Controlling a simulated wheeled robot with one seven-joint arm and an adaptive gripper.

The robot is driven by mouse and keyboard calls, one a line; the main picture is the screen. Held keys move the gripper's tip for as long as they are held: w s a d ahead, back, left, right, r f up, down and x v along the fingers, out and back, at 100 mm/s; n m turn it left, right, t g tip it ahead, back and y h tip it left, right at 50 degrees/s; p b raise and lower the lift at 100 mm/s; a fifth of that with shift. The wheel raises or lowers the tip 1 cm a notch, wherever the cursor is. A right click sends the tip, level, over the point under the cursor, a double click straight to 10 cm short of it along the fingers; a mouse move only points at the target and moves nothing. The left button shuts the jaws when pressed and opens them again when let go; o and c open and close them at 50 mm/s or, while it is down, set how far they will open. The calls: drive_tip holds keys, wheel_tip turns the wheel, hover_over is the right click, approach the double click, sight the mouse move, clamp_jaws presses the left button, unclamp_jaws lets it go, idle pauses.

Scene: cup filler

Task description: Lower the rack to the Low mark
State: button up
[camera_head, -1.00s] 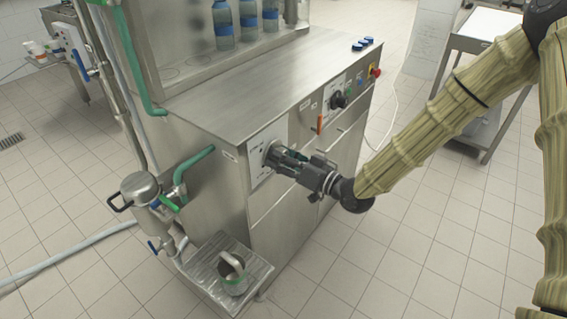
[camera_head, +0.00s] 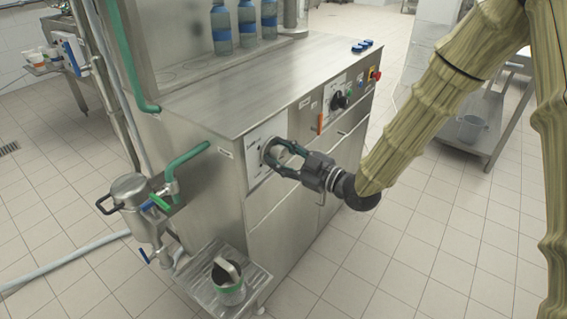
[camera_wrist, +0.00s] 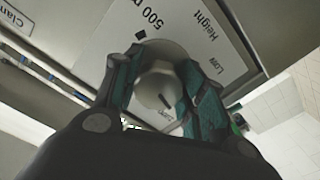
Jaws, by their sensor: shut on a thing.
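The rack-height knob (camera_wrist: 158,88) is a round pale metal dial on a white panel (camera_wrist: 215,45) lettered "Height" and "Low". My gripper (camera_wrist: 160,68) has its two teal-padded fingers closed on opposite sides of the knob. A dark line on the knob face points toward the lower part of the wrist view, away from the "Height" lettering. The lettering near that line is partly hidden by my fingers. In the head view my gripper (camera_head: 272,150) reaches the left end of the machine's front, and its fingers hide most of the knob. I cannot make out the rack itself.
A drip tray holds a jug (camera_head: 229,285). Floor in front is clear.

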drive_tip(key=n+b, duration=0.5)
drive_tip(key=n, duration=0.1)
drive_tip(key=shift+f, duration=0.2)
drive_tip(key=n+b, duration=0.4)
drive_tip(key=shift+r+n, duration=0.1)
drive_tip(key=shift+n, duration=0.2)
drive_tip(key=shift+r+n+b, duration=0.2)
drive_tip(key=shift+n+b, duration=0.7)
drive_tip(key=o, duration=1)
drive_tip(key=shift+o, duration=0.2)
drive_tip(key=shift+r, duration=0.1)
drive_tip(key=shift+d, duration=0.2)
drive_tip(key=v, duration=1.1)
drive_tip(key=shift+s+d, duration=0.2)
drive_tip(key=shift+d, duration=0.05)
